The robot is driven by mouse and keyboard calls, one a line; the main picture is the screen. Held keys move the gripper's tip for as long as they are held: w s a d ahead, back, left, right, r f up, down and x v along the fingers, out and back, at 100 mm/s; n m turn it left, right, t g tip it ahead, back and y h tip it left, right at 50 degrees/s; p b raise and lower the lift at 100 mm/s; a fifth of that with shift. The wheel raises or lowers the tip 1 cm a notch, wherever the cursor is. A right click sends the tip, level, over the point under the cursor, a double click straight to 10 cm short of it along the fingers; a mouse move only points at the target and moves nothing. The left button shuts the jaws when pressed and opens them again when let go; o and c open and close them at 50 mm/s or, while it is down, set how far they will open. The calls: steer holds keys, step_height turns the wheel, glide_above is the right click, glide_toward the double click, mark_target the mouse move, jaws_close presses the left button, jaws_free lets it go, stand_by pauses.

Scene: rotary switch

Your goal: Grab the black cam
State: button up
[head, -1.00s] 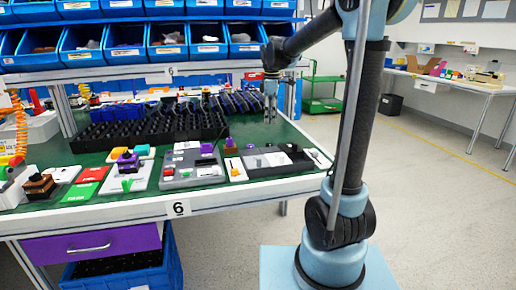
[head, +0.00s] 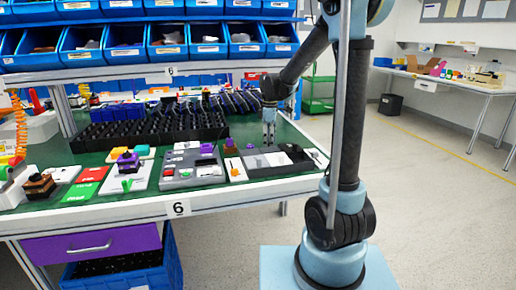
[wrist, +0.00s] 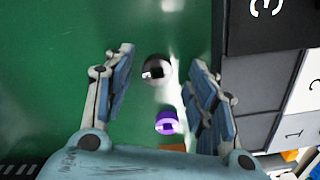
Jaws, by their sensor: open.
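The black cam (wrist: 153,71), a small round piece with a bright highlight, stands on the green bench top in the wrist view. It lies between the fingertips of my gripper (wrist: 160,62) as seen from above, and I see no finger touching it. My gripper is open, with one finger on each side. In the head view my gripper (head: 269,132) points down over the bench near the grey tray. The black cam is too small to make out surely there.
A round purple piece (wrist: 167,122) stands close to the black cam, also between the fingers in the wrist view. A grey and black compartment tray (wrist: 258,65) with numbers lies to the right. Black racks (head: 150,135) stand behind on the bench.

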steer(key=shift+f, duration=0.35)
steer(key=c, duration=0.8)
steer(key=shift+c, duration=0.2)
steer(key=shift+r, duration=0.1)
